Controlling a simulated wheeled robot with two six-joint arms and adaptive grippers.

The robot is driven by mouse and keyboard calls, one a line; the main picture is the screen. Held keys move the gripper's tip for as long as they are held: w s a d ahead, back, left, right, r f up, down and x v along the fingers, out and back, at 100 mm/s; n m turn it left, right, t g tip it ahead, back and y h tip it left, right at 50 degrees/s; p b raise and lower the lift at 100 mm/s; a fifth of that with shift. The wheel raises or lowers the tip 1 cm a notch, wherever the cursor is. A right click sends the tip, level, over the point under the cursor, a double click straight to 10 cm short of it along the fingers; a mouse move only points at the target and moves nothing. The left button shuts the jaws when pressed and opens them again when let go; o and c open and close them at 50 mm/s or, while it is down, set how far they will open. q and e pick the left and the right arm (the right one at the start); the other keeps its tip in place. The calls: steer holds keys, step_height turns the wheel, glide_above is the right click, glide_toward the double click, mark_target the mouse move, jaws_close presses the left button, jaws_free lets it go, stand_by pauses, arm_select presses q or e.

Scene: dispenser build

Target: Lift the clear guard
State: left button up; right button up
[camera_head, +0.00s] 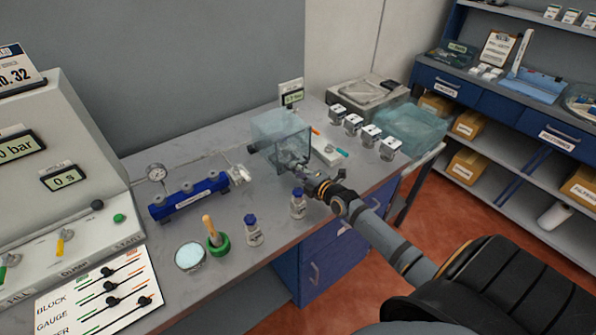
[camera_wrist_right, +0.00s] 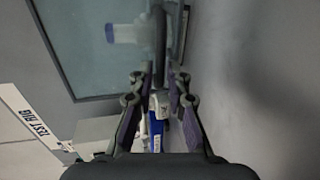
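The clear guard (camera_head: 281,130) is a see-through, bluish box standing on the grey bench at its back, near the middle of the head view. My right gripper (camera_head: 293,164) is at the guard's lower front side, reaching in from the right. In the right wrist view, the fingers (camera_wrist_right: 161,72) are close together around or beside a narrow grey upright part; whether they grip it is unclear. A pale pane, likely the guard (camera_wrist_right: 88,70), fills the upper left there, with a blue-capped bottle (camera_wrist_right: 124,33) showing. My left gripper is not in view.
Blue-capped bottles (camera_head: 298,204), a green-based tool (camera_head: 217,242) and a dish (camera_head: 190,256) stand in front. Several small white boxes (camera_head: 353,124) and a clear bin (camera_head: 412,131) are at right.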

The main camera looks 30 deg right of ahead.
jaws_close()
steer(key=shift+r, duration=0.15)
